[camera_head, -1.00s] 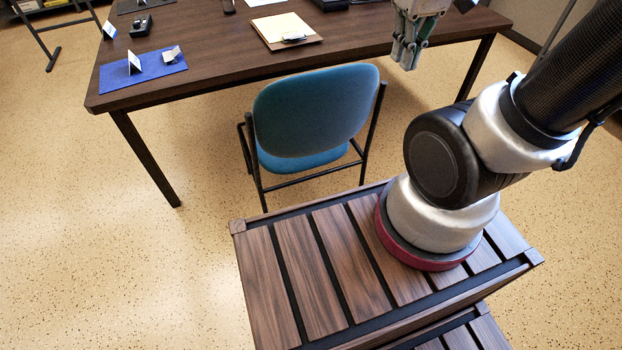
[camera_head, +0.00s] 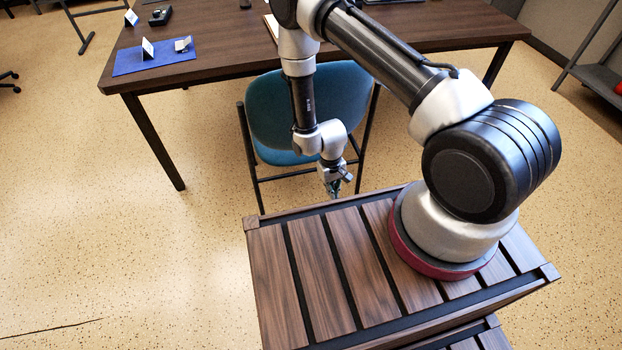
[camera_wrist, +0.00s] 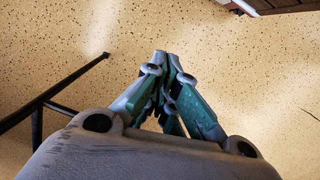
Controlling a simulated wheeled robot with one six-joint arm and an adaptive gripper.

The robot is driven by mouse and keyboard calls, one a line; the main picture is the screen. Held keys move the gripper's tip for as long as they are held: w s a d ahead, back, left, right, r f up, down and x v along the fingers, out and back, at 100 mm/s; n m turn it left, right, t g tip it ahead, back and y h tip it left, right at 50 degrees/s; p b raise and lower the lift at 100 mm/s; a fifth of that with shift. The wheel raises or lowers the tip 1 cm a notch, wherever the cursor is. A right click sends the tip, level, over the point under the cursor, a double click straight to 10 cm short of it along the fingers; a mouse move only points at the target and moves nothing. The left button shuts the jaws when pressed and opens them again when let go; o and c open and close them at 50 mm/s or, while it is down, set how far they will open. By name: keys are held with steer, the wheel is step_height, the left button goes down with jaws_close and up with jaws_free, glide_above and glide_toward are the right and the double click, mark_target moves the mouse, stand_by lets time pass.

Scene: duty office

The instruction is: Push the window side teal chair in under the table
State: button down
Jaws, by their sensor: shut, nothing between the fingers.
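The teal chair (camera_head: 270,118) stands at the near side of the dark wood table (camera_head: 215,72), its backrest toward me and its black legs on the floor. Its seat (camera_head: 285,157) shows below the backrest, and my arm hides part of the backrest. My gripper (camera_head: 334,192) hangs low on the near side of the chair, between the chair and my own base. It is shut and empty. In the wrist view, my gripper (camera_wrist: 168,62) points at the bare floor, with black chair tubes (camera_wrist: 60,100) at the left. I cannot tell whether it touches the chair.
On the table are a blue mat (camera_head: 155,57) with small white cards and a black device (camera_head: 160,17). A table leg (camera_head: 152,142) stands left of the chair. A grey shelf (camera_head: 598,75) is at the far right. The floor (camera_head: 90,220) at left is clear.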

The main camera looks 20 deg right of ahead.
steer(key=w+a+f+t, duration=0.1)
steer(key=w+f+t, duration=0.1)
steer(key=w+f, duration=0.4)
steer(key=w+a+f+t+y, duration=0.1)
steer(key=w+a+f+t, duration=0.1)
steer(key=w+f, duration=0.4)
steer(key=w, duration=0.4)
steer(key=shift+w+f+m+t, duration=0.2)
steer(key=shift+w+m+t, duration=0.1)
steer(key=shift+w+t, duration=0.1)
